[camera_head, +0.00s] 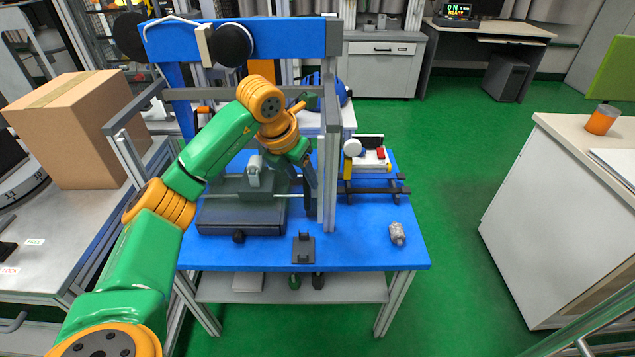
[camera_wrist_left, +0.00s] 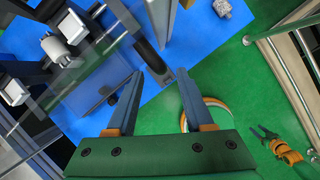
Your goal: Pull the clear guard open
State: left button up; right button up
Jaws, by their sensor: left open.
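The clear guard is a see-through smoky panel over the lower bay of the drop tower (camera_head: 329,110) in the head view. It shows as a tinted sheet (camera_wrist_left: 93,95) at left in the left wrist view. A dark upright bar, apparently its handle (camera_wrist_left: 152,57), stands just ahead of my left gripper (camera_wrist_left: 160,72), between the lines of its fingers. In the head view my left gripper (camera_head: 306,182) points down beside the tower's upright. Its fingers are apart and hold nothing. Contact with the bar cannot be told. My right gripper (camera_wrist_left: 266,133) seems to show small at lower right in the wrist view.
The blue table (camera_head: 350,252) carries a small dark block (camera_head: 303,248), a grey lump (camera_head: 397,234) and a red-and-white device (camera_head: 373,160). A cardboard box (camera_head: 75,125) stands at left. A white cabinet (camera_head: 555,230) is at right, with open green floor between.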

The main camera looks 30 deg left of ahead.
aim_at(304, 182)
pick_arm(q)
jog(key=x, duration=0.5)
jog(key=shift+s, duration=0.1)
grip_shut()
dwell(1.2)
